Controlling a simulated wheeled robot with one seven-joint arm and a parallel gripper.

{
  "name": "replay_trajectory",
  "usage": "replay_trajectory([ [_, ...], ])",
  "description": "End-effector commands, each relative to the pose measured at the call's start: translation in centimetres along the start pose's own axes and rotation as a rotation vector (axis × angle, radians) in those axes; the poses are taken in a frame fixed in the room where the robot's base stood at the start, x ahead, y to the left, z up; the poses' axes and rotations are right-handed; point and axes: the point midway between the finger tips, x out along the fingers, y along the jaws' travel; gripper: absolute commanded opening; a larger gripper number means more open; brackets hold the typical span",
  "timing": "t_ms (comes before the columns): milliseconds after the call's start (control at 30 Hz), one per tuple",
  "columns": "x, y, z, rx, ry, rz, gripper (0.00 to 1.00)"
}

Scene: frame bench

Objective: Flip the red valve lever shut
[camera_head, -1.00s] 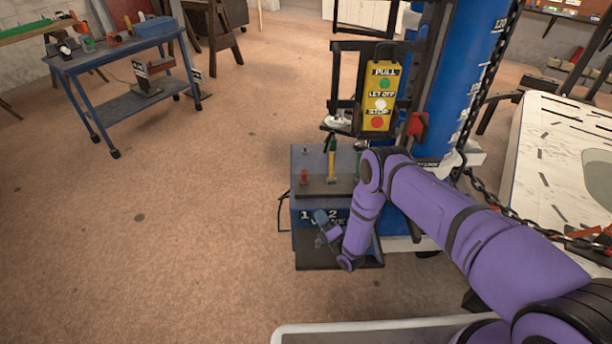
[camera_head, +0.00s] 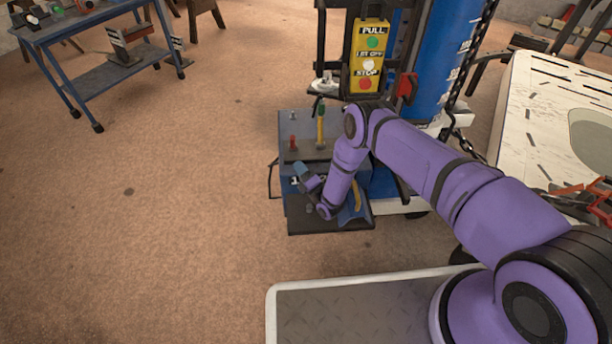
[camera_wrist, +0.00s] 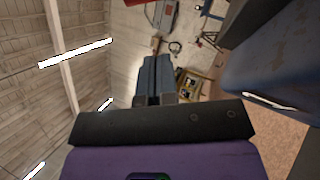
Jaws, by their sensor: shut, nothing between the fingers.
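A red lever-like piece (camera_head: 406,86) sits on the tower beside the yellow button panel, by the blue column. A smaller red knob-like piece (camera_head: 293,143) stands upright on top of the blue box. I cannot tell for certain which is the valve lever. My gripper (camera_head: 302,172) is in front of the blue box, below its top and apart from the red piece on the tower. In the wrist view my gripper (camera_wrist: 157,62) has its dark blue fingers together, empty. No red lever shows clearly there.
The blue box (camera_head: 287,128) carries an upright yellow handle (camera_head: 320,128) with a green top, close to my forearm. A yellow button panel (camera_head: 368,55) hangs above. A chain and white bench (camera_head: 530,100) are at right. Floor at left is open up to the blue cart (camera_head: 100,70).

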Motion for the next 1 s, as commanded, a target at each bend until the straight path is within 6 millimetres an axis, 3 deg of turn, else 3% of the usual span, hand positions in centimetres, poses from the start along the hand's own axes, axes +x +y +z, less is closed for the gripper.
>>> replay_trajectory([
  [200,3.9,0.0,0.6,-0.003,-0.002,0.001,0.00],
  [400,5.5,0.0,2.2,0.000,-0.001,0.001,0.00],
  [1000,6.2,0.1,2.9,0.002,0.000,-0.004,0.00],
])
